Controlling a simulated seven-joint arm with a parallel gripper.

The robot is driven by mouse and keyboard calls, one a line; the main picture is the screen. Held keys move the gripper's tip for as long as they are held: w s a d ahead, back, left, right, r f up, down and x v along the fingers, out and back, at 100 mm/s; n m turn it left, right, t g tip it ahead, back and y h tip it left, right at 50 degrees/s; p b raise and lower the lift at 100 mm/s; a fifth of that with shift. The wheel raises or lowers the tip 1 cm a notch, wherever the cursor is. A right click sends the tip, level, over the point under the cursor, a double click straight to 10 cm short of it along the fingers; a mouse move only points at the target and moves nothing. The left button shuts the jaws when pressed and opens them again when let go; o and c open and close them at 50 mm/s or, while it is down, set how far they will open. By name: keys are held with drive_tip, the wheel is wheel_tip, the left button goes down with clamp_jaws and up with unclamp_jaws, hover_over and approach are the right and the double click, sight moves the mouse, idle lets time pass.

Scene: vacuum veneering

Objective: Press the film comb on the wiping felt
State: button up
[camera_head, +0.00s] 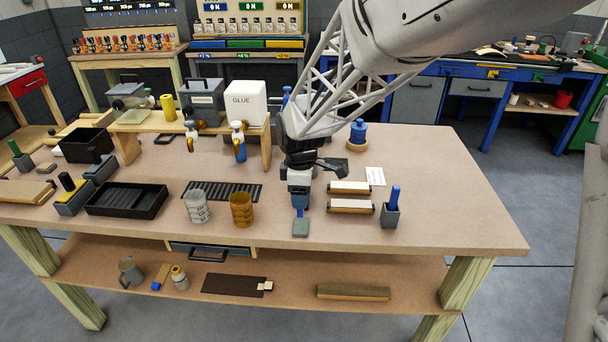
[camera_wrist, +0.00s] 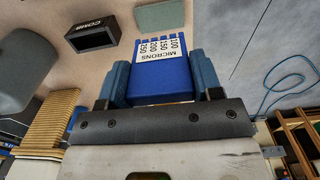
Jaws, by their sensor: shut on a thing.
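The film comb (camera_wrist: 160,75) is a blue plate with teeth along its far edge and a white label reading MICRONS with several numbers. My gripper (camera_wrist: 163,85) is shut on it, with one finger on each side. In the head view my gripper (camera_head: 300,195) points down over the table, and the comb shows only as a small blue piece under it. The wiping felt (camera_head: 300,229) is a small grey-green square on the table, just in front of the comb. It also shows in the wrist view (camera_wrist: 162,17), just beyond the teeth. I cannot tell whether they touch.
A dark holder marked COMB (camera_wrist: 92,35) stands near the felt. Two pale rollers (camera_head: 350,207) and a grey holder with a blue handle (camera_head: 390,216) stand right of my gripper. An amber cup (camera_head: 241,210) and a clear cup (camera_head: 197,207) stand left. The front right tabletop is clear.

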drive_tip(key=shift+f, duration=2.25)
drive_tip(key=shift+f, duration=0.65)
idle(2.6)
drive_tip(key=shift+r, duration=3.05)
